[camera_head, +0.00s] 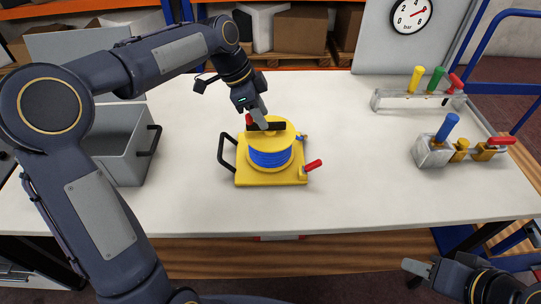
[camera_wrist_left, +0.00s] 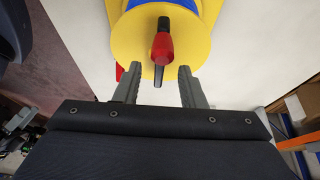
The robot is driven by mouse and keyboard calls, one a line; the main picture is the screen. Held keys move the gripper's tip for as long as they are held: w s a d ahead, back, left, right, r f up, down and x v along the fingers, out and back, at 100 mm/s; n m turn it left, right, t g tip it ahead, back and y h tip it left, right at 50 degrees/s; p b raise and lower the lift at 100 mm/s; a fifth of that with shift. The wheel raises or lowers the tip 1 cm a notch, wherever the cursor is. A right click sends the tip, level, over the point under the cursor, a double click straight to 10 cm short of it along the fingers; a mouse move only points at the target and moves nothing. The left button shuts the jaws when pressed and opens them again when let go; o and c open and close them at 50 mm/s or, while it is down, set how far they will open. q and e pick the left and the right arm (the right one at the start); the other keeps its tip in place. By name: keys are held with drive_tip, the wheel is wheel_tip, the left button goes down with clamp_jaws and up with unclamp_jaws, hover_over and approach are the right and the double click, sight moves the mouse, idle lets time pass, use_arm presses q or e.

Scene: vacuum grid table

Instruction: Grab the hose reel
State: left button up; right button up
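The hose reel (camera_head: 270,158) stands on the white table, with yellow flanges and base and a blue hose wound on it. Its black carrying handle is at the left side, and a red-handled valve sticks out at right. My left gripper (camera_head: 258,115) is at the reel's top rear edge. In the left wrist view, the gripper's two fingers (camera_wrist_left: 160,75) are apart at the yellow flange (camera_wrist_left: 125,45), with a red knob (camera_wrist_left: 163,42) just ahead between them. I cannot tell whether they touch the reel. My right gripper (camera_head: 416,272) is low at right, away from the table top, its fingers only partly visible.
A grey bin (camera_head: 118,150) with a black handle stands left of the reel, partly behind my left arm. At right are a manifold (camera_head: 415,100) with yellow, green and red handles, and a metal block (camera_head: 432,152) with a blue handle. The table between is clear.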

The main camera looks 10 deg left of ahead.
use_arm(q)
drive_tip(key=shift+x, duration=1.3)
drive_tip(key=shift+a, duration=0.1)
clamp_jaws()
drive_tip(key=shift+r, duration=0.1)
